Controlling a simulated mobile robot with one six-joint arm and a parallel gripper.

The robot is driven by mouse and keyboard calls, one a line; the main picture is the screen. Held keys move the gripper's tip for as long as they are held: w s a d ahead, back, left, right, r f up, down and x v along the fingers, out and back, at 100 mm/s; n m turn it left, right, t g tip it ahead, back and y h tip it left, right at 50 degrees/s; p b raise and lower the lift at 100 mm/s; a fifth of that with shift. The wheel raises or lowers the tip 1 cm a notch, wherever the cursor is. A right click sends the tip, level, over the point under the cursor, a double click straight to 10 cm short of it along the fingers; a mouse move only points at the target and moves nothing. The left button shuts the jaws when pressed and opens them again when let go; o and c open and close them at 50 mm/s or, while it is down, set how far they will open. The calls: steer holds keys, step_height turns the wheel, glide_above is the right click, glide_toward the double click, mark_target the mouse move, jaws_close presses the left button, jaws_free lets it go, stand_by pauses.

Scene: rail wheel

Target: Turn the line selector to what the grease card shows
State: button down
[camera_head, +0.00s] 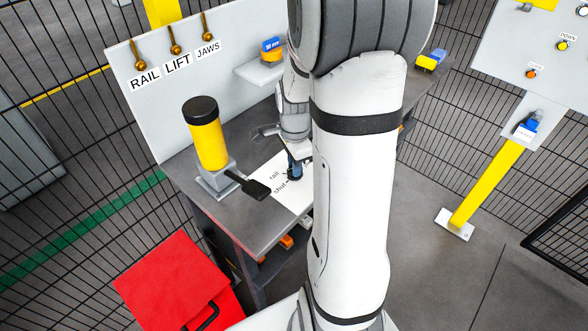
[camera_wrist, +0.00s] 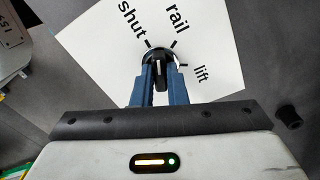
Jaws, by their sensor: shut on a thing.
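The line selector is a small black knob (camera_wrist: 160,56) on a white plate (camera_wrist: 100,50) printed with "shut", "rail" and "lift", each with a short tick. My gripper (camera_wrist: 160,76) has its two blue fingers shut on the knob's handle, one on each side. The handle points roughly up in the wrist view, between the "shut" and "rail" ticks; its exact setting is hard to read. In the head view my gripper (camera_head: 294,170) is low over the plate (camera_head: 283,182), and my arm hides the plate's right part. I cannot make out a grease card.
A yellow grease pump (camera_head: 208,140) with a black lever (camera_head: 248,185) stands left of the plate on the grey bench (camera_head: 180,172). Brass hooks (camera_head: 175,47) labelled RAIL, LIFT and JAWS are on the back panel. A red box (camera_head: 175,285) is on the floor, front left.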

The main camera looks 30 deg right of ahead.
steer(key=m, duration=0.4)
steer(key=shift+m, duration=0.3)
steer(key=m, duration=0.2)
steer(key=shift+m+b, duration=0.3)
steer(key=c, duration=1.3)
jaws_free()
steer(key=shift+r, duration=0.1)
steer(key=shift+r+p, duration=2.6)
steer(key=shift+r, duration=0.85)
